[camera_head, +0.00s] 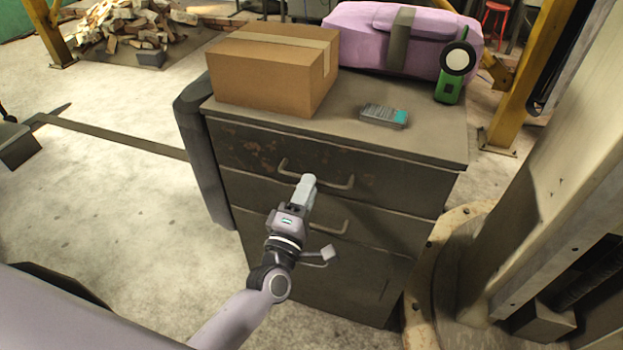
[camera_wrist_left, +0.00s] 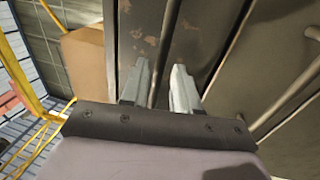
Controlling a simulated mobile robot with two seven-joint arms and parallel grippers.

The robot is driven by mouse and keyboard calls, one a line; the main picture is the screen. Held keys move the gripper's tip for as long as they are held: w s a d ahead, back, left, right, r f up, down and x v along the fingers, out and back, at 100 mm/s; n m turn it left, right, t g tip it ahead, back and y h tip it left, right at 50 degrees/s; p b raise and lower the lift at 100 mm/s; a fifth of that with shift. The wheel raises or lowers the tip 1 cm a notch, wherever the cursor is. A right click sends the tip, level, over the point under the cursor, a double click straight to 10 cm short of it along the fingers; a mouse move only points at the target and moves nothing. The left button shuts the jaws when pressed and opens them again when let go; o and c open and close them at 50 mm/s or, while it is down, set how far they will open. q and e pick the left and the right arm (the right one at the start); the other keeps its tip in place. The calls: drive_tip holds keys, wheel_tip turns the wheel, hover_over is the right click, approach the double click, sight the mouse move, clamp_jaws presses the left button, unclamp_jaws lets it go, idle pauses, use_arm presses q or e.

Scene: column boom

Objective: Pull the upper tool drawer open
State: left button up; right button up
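The grey, rust-flecked tool cabinet has an upper drawer (camera_head: 245,150) with a bar handle (camera_head: 340,184). The upper drawer is shut, flush with the cabinet front. My left gripper (camera_head: 308,180) is in front of the drawer and hides the middle of the handle. In the left wrist view the two fingers (camera_wrist_left: 160,72) are apart, and the handle bar (camera_wrist_left: 168,38) runs between them with gaps visible on both sides. A lower drawer's handle (camera_head: 335,228) shows below, partly behind my gripper. My right gripper is not in view.
On the cabinet top (camera_head: 345,135) stand a cardboard box (camera_head: 262,75), a purple case (camera_head: 360,35), a green device (camera_head: 450,85) and a small stack of cards (camera_head: 384,116). A pale column rises close on the right. The floor at left is mostly clear.

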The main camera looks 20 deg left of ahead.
use_arm(q)
drive_tip(key=shift+w+r, duration=0.15)
drive_tip(key=shift+w, duration=0.55)
drive_tip(key=shift+w+r, duration=0.15)
drive_tip(key=shift+w, duration=0.55)
clamp_jaws()
drive_tip(key=shift+s, duration=0.1)
